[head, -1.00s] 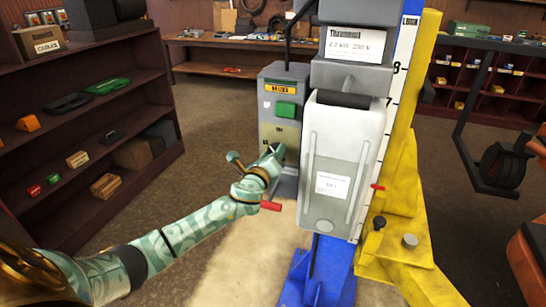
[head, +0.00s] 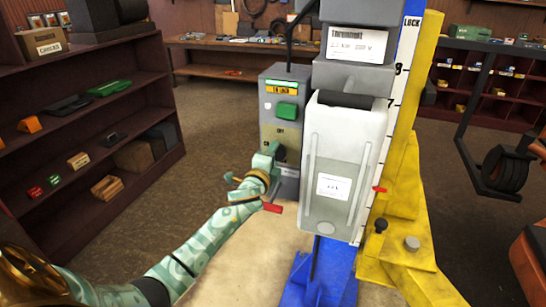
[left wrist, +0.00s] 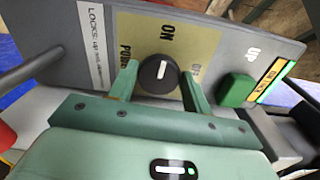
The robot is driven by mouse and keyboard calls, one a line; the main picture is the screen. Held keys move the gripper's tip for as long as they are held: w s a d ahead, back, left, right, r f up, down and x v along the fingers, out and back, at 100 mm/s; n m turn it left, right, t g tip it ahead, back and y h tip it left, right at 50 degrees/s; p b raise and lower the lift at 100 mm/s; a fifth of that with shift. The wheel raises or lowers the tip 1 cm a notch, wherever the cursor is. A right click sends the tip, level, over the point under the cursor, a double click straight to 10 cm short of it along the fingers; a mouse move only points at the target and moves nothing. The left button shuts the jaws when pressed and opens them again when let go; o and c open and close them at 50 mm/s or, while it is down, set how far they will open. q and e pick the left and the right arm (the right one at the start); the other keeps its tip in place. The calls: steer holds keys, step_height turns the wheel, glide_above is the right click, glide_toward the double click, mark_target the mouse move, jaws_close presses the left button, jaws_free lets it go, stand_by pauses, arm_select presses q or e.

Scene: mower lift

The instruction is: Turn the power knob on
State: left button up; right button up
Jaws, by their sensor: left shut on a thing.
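The power knob (left wrist: 158,75) is round and black with a white pointer mark, which faces roughly toward the word ON in the left wrist view. It sits on the grey control box (head: 267,100), low on the front beside the lift post. My left gripper (left wrist: 160,80) has one finger on each side of the knob and is shut on it. In the head view my left gripper (head: 273,153) reaches the lower front of the box and hides most of the knob. My right gripper is not in view.
A green button (head: 287,111) is above the knob. A white-grey lift carriage (head: 344,150) and a yellow frame (head: 405,190) stand close on the right. A shelf (head: 165,100) with small boxes is at the left. The floor between shelf and lift is clear.

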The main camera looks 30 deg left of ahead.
arm_select(q)
steer(key=shift+f+n, duration=0.1)
steer(key=shift+n, duration=0.4)
steer(key=o, duration=1)
steer(key=shift+c, duration=0.2)
steer(key=v, duration=1.6)
steer(key=shift+s, duration=0.2)
steer(key=shift+d, duration=0.1)
